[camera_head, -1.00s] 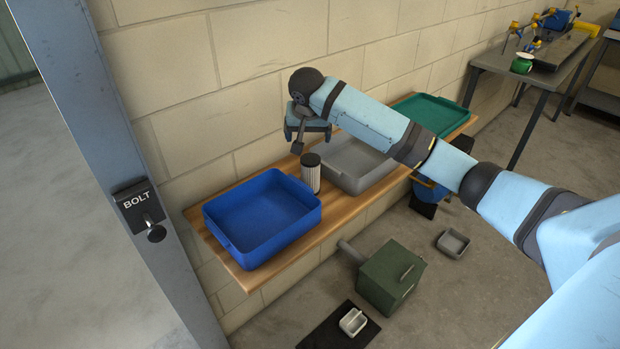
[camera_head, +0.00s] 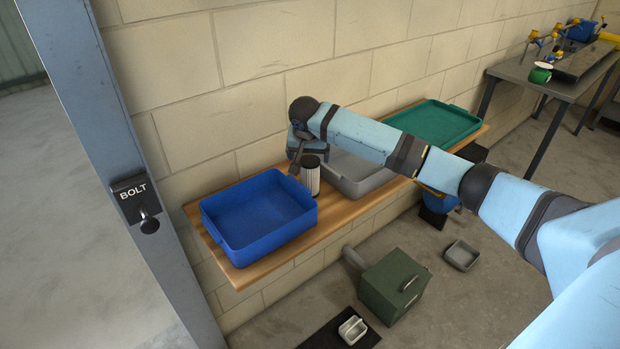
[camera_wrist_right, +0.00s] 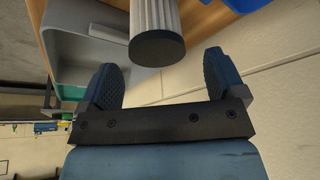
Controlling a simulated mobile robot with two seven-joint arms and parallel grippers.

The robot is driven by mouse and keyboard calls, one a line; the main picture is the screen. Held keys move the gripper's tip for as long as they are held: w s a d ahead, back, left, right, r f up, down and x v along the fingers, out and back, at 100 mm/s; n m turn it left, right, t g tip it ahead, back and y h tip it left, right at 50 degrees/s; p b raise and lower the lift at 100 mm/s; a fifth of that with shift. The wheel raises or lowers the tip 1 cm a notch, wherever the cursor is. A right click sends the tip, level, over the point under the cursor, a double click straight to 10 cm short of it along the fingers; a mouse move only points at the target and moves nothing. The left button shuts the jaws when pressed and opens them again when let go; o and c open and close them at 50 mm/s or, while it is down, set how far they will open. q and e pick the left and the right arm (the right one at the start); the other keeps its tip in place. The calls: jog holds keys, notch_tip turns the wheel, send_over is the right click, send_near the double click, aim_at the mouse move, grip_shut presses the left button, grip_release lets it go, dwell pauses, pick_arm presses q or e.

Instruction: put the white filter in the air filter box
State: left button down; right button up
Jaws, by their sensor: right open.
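The white filter (camera_head: 311,180), a pleated cylinder with a dark cap, stands upright on the wooden shelf between the blue and grey trays. My right gripper (camera_head: 301,158) is open at the filter's top, partly in front of it. In the right wrist view the filter (camera_wrist_right: 154,14) points its dark cap toward the gap between the open fingers (camera_wrist_right: 164,80), with nothing held. A dark green box (camera_head: 388,285) with a handle and a grey pipe sits on the floor below; it looks like the air filter box, and its inside does not show. My left gripper is out of view.
On the wooden shelf (camera_head: 238,276) are a blue tray (camera_head: 262,235), a grey tray (camera_head: 365,184) and a green tray (camera_head: 440,124). A small grey bin (camera_head: 462,255) and a black mat (camera_head: 318,333) with a small container lie on the floor. A post (camera_head: 110,150) stands at left.

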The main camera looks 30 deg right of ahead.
aim_at(310, 161)
jog(key=x, duration=0.5)
jog(key=shift+s+f, duration=0.2)
jog(key=shift+f, duration=0.25)
jog(key=shift+c, duration=0.3)
jog(key=c, duration=1.1)
jog(key=shift+r, duration=0.2)
